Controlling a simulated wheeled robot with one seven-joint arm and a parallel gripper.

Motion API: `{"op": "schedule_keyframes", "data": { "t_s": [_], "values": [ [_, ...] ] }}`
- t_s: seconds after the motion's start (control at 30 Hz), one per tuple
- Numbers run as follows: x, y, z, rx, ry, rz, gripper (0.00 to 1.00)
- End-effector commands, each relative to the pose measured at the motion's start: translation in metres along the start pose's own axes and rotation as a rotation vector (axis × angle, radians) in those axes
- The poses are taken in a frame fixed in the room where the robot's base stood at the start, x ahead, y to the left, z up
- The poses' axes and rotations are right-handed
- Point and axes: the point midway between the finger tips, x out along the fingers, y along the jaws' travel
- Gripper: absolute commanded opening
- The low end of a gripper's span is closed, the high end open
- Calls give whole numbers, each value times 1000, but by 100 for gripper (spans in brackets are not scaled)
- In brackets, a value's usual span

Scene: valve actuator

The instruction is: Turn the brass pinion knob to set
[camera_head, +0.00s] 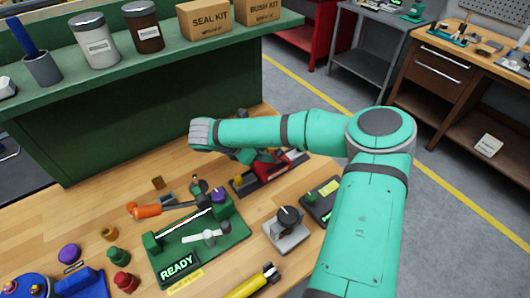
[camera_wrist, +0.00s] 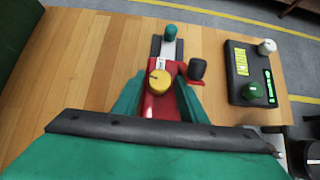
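The brass pinion knob (camera_wrist: 159,81) sits on top of a red body (camera_wrist: 162,105) in the wrist view. My gripper (camera_wrist: 160,88) is open, with one teal finger on each side of the red body and the knob between them. A gap shows between the fingers and the knob; I cannot tell their height relative to it. The red body (camera_head: 272,168) also shows in the head view, partly hidden under my arm. A black knob (camera_wrist: 197,70) sticks out to its right. A dark green knob (camera_wrist: 171,33) stands on the grey rail beyond.
A black box (camera_wrist: 249,75) with a lit display and knobs stands to the right. In the head view, a green fixture with a READY sign (camera_head: 178,266), an orange-handled tool (camera_head: 146,211) and a grey block with a dial (camera_head: 287,228) lie nearby. A green shelf (camera_head: 150,75) rises behind.

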Motion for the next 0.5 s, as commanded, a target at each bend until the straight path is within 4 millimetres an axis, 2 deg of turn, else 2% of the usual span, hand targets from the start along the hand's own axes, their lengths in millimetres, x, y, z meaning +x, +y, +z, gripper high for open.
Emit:
{"op": "schedule_keyframes", "data": {
  "t_s": [0.03, 0.1, 0.5],
  "values": [
    [0, 0, 0, 0, 0, 0, 25],
    [0, 0, 0, 0, 0, 0, 9],
    [0, 1, -1, 39, 1, -41, 8]
  ]
}}
